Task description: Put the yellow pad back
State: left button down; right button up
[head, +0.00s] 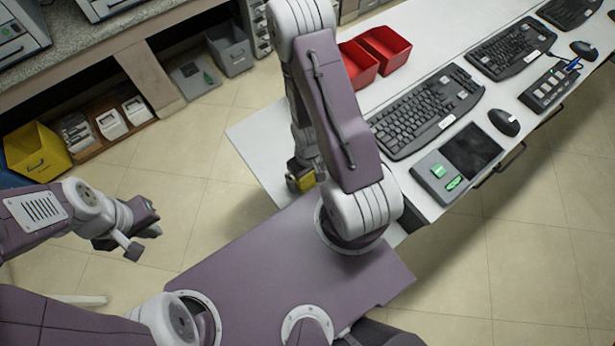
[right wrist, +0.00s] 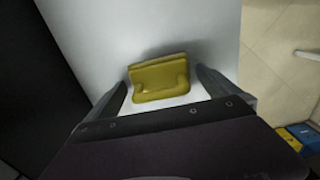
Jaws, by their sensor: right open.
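My right gripper (right wrist: 162,92) is open, with one finger on each side of the pad and a visible gap to each. In the head view the pad (head: 301,182) is partly hidden by my right arm at the table's near left end. My left gripper (head: 143,232) is away from the table over the floor; its jaw opening is unclear.
A dark tray (head: 425,178) with green pieces lies on the table, beside a keyboard (head: 425,112). Red bins (head: 384,50), a mouse (head: 504,122) and a black button box (head: 548,90) stand around. A yellow bin (head: 35,150) is on the left shelf.

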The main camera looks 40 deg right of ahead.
aim_at(314, 184)
jog(key=c, duration=1.5)
jog(key=shift+r, duration=0.15)
jog(key=shift+r, duration=0.25)
notch_tip(314, 184, up, 3)
jog(key=shift+f, duration=0.1)
jog(key=shift+s+r+p, duration=0.2)
jog(key=shift+r+p, duration=0.55)
jog(key=shift+p, duration=0.1)
jog(key=s+r+p, duration=0.1)
jog(key=p, duration=0.2)
jog(key=s+p, duration=0.1)
jog(key=p, duration=0.2)
jog(key=shift+s+d+r+p, duration=0.1)
jog(key=shift+d+r+p, duration=0.25)
jog(key=shift+p, duration=0.05)
jog(key=s+d+r+p, duration=0.1)
jog(key=s+p, duration=0.2)
jog(key=s+d+r+p, duration=0.1)
jog(key=s+r+p, duration=0.1)
jog(key=p, duration=0.2)
jog(key=s+d+r+p, duration=0.1)
jog(key=s+p, duration=0.2)
jog(key=shift+s+r+p, duration=0.15)
jog(key=shift+s+p, duration=0.15)
